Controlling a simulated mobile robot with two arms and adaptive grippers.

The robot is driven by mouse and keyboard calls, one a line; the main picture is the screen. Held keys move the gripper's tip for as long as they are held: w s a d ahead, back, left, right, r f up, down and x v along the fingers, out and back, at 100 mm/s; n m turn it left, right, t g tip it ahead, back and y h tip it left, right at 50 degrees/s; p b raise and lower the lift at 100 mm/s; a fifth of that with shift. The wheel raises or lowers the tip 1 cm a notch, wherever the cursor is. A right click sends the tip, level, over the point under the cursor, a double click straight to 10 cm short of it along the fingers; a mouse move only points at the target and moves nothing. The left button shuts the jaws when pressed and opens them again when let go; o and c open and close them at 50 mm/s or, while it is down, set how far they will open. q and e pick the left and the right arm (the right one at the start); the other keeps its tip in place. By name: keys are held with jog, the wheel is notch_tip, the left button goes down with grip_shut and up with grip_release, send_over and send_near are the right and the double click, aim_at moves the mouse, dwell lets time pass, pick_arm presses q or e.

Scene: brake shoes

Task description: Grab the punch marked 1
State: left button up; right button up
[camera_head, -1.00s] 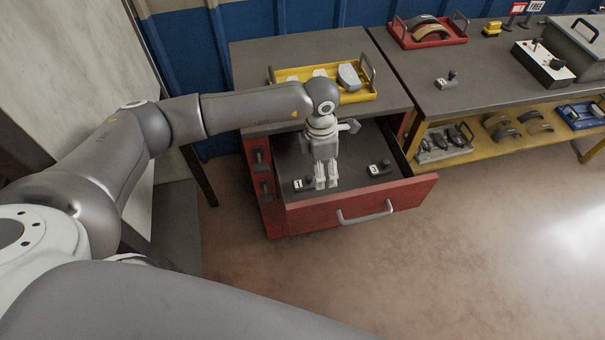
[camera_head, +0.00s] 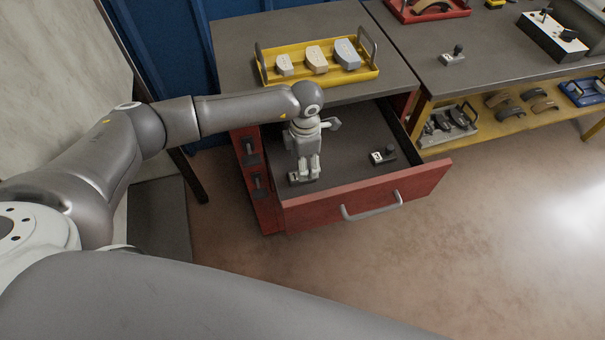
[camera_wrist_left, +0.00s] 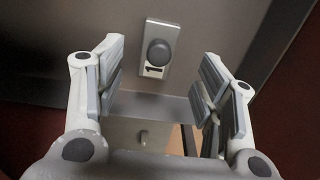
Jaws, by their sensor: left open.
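My left gripper (camera_head: 308,176) is open and points down into the open red drawer. A small punch (camera_head: 293,179) sits on the drawer floor at its tips, partly hidden by the fingers in the head view. In the left wrist view this punch (camera_wrist_left: 158,50) shows a round dark knob on a grey base, beyond and between the two open fingers (camera_wrist_left: 160,90). Its white label carries a single dark bar, consistent with a 1. A second punch (camera_head: 383,155) with a white label stands farther right in the drawer; its mark is too small to read surely. My right gripper is out of view.
The drawer's red front (camera_head: 370,195) and side walls bound the space around the gripper. A yellow tray (camera_head: 318,75) with several blocks stands on the cabinet top above. Another punch-like tool (camera_head: 453,57) stands on the right bench. The drawer floor between the two punches is clear.

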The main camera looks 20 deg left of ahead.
pick_arm(q)
jog(key=shift+a+f+p, duration=0.15)
jog(key=shift+f+p, duration=0.15)
jog(key=shift+f, duration=1.25)
jog(key=shift+a+f+p, duration=0.1)
jog(key=shift+f+p, duration=0.15)
jog(key=shift+f, duration=1.25)
jog(key=shift+c, duration=0.4)
jog(key=c, duration=1.2)
grip_shut()
jog(key=shift+r, duration=0.2)
